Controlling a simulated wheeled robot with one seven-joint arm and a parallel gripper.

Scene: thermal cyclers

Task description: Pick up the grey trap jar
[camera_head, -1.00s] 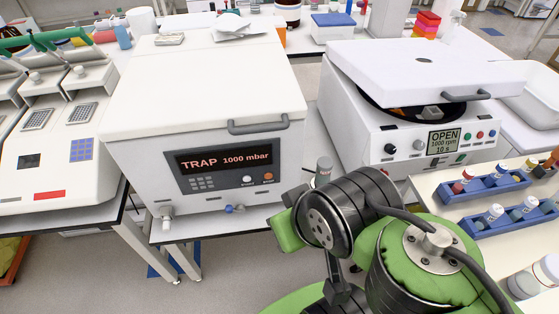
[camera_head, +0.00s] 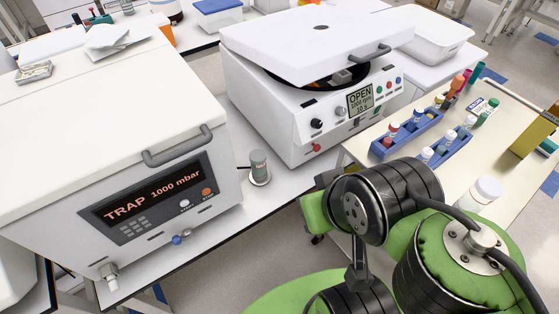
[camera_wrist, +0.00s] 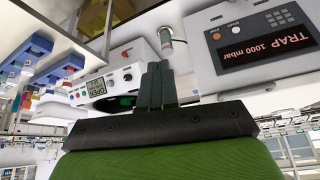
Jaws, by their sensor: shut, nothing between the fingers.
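The grey trap jar (camera_head: 259,167) stands upright on a small round base on the white bench, between the trap box (camera_head: 120,170) and the open centrifuge (camera_head: 300,105). In the wrist view the jar (camera_wrist: 166,39) shows upside down, just beyond the fingertips. My gripper (camera_wrist: 158,66) is shut and empty, its dark fingers together and pointing toward the jar; a gap seems to lie between them, though its depth is hard to tell. The gripper's fingers do not show in the head view.
A side table at the right (camera_head: 520,120) carries blue racks (camera_head: 408,135) of capped vials and a white-lidded jar (camera_head: 485,190). The trap box and centrifuge flank the grey jar closely. The bench strip in front of the jar is clear.

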